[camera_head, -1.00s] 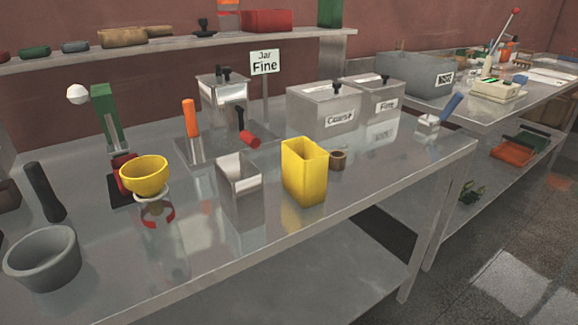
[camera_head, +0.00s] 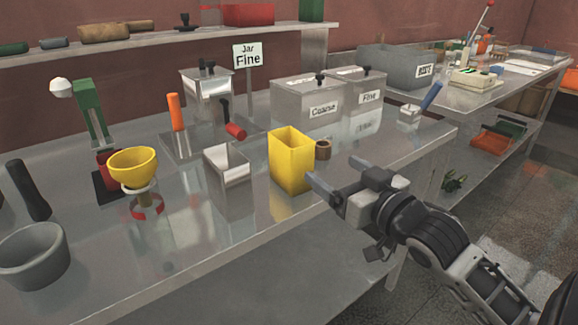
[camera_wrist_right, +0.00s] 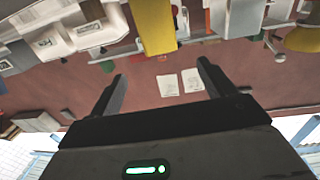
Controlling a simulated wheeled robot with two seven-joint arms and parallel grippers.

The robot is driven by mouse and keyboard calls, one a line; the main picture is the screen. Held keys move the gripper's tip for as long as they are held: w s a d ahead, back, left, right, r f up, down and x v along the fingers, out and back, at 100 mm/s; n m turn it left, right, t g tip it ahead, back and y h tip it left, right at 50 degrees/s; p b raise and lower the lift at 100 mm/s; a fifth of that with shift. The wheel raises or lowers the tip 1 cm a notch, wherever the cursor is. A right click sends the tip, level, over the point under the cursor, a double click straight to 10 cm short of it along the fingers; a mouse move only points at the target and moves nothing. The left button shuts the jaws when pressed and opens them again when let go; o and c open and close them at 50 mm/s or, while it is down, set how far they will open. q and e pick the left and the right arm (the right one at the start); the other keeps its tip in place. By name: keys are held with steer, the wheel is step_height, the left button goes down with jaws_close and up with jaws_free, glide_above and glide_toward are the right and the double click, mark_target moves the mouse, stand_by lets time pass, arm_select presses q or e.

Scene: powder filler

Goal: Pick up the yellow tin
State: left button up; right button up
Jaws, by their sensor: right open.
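The yellow tin (camera_head: 291,166) stands upright and open-topped near the front edge of the steel table. It also shows at the top middle of the right wrist view (camera_wrist_right: 155,25). My right gripper (camera_head: 338,176) is open and empty, just to the right of the tin and apart from it. Its two fingers point towards the tin. In the right wrist view the gripper (camera_wrist_right: 160,75) has its fingers spread, with nothing between them. My left gripper is not in view.
A steel square tin (camera_head: 227,168) stands left of the yellow tin. A small brown cup (camera_head: 323,149) is close behind it. A yellow bowl (camera_head: 134,167) on a stand is farther left. Coarse (camera_head: 308,108) and Fine (camera_head: 366,97) bins stand behind. The table's front edge (camera_head: 250,237) is near.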

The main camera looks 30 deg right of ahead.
mark_target(305, 148)
steer(key=w, duration=0.9)
steer(key=shift+w+r+p, duration=0.15)
steer(key=shift+w+p, duration=0.05)
steer(key=shift+p, duration=0.2)
steer(key=shift+w+f+p, duration=0.15)
steer(key=shift+w+f, duration=0.1)
steer(key=shift+w, duration=1.35)
steer(key=shift+w+f+p, duration=0.15)
steer(key=shift+w+f, duration=0.05)
steer(key=shift+w, duration=1.35)
steer(key=c, duration=1.5)
